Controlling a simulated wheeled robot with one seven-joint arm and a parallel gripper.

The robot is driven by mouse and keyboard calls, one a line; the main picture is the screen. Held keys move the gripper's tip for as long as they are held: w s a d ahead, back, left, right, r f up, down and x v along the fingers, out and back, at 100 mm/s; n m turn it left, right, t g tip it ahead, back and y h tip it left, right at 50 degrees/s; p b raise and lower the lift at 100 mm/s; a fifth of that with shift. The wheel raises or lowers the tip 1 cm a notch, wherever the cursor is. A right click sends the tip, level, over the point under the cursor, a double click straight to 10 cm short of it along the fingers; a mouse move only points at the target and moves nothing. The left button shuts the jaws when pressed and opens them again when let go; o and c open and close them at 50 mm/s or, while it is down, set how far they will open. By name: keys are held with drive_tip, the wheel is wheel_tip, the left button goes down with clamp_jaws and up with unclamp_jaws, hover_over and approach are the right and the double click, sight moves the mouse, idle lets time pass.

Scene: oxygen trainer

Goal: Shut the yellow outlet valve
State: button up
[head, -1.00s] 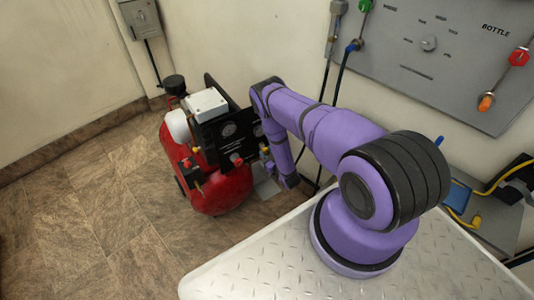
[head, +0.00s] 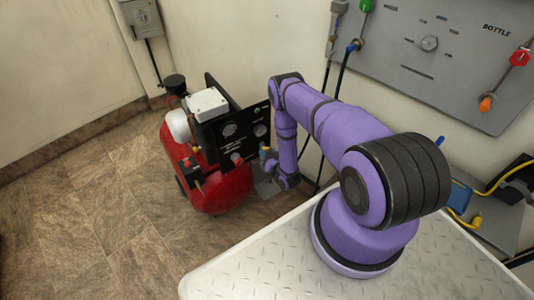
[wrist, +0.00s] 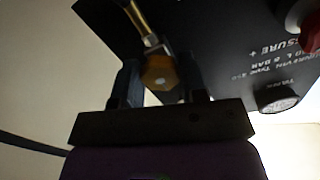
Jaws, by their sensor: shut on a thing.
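The yellow outlet valve (wrist: 160,76) shows in the wrist view as an amber knob on a brass stem, beneath the black panel. My gripper (wrist: 158,84) has a dark finger on its left side, and the right finger is mostly lost in shadow. It is shut on the knob. In the head view my gripper (head: 267,168) is low beside the right end of the red compressor (head: 222,190), small and partly hidden. The valve's exact turn angle is hard to read in the dim wrist picture.
The compressor's black panel (head: 248,128) carries round gauges, with a red knob (wrist: 310,32) near my gripper in the wrist view. A grey wall panel (head: 450,60) with hoses stands behind my arm. Tiled floor (head: 90,220) is clear at left.

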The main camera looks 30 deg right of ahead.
drive_tip(key=shift+s+f, duration=0.1)
drive_tip(key=o, duration=0.9)
drive_tip(key=shift+o, duration=0.2)
drive_tip(key=s, duration=1)
drive_tip(key=shift+s, duration=0.4)
